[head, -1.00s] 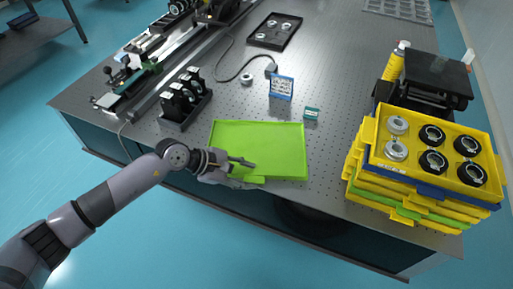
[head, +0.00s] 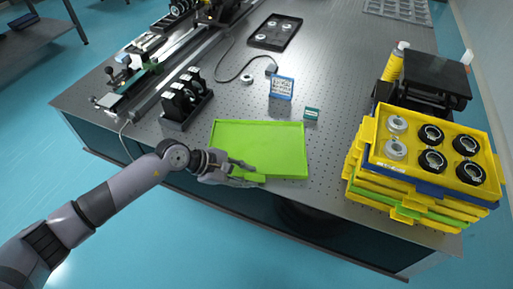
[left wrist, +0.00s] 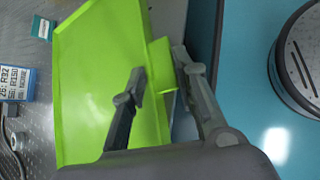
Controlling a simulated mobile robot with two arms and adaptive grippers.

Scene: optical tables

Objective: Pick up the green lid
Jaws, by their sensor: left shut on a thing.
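The green lid (head: 262,146) is a bright green, shallow rectangular tray-like piece with a low rim. It lies flat at the front edge of the perforated table in the head view and fills the middle of the left wrist view (left wrist: 95,85). My left gripper (head: 246,172) is at its front left side. In the left wrist view its two fingers (left wrist: 158,82) stand on either side of the lid's projecting tab, shut on it. The right gripper does not show.
A stack of yellow, blue and green trays (head: 421,165) holding round parts stands to the right. A blue-framed marker card (head: 281,87) and a small teal box (head: 311,113) stand behind the lid. A black holder (head: 184,103) is to the left.

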